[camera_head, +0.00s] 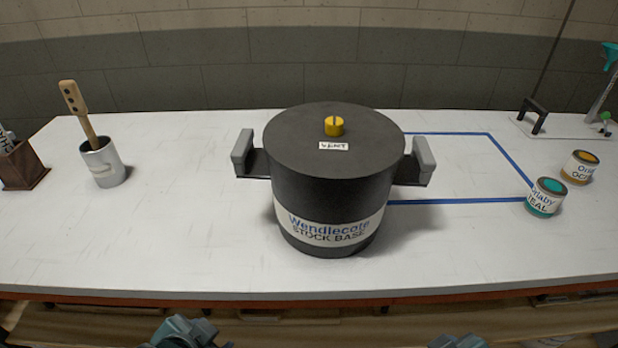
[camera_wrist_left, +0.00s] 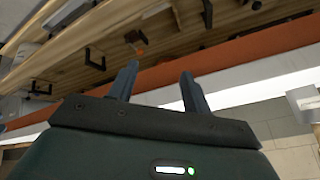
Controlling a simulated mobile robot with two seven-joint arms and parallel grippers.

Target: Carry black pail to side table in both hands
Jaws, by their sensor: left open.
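The black pail (camera_head: 330,193) stands upright on the white table, near the middle. It has a black lid with a yellow vent cap (camera_head: 334,126), a "Wendlecote STOCK BASE" label, and a grey-gripped handle on the left (camera_head: 243,152) and on the right (camera_head: 424,161). In the left wrist view my left gripper (camera_wrist_left: 158,82) is open and empty, with wood and an orange-red edge beyond it. In the head view parts of my arms show at the bottom edge, below the table's front edge and apart from the pail. The right gripper's fingers are not visible.
The white table (camera_head: 150,235) has a blue tape outline (camera_head: 455,201) right of the pail. A teal can (camera_head: 545,197) and an ochre can (camera_head: 579,167) stand at the right. A metal cup (camera_head: 103,165) with a wooden stick and a brown box (camera_head: 22,166) stand left. The front left is clear.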

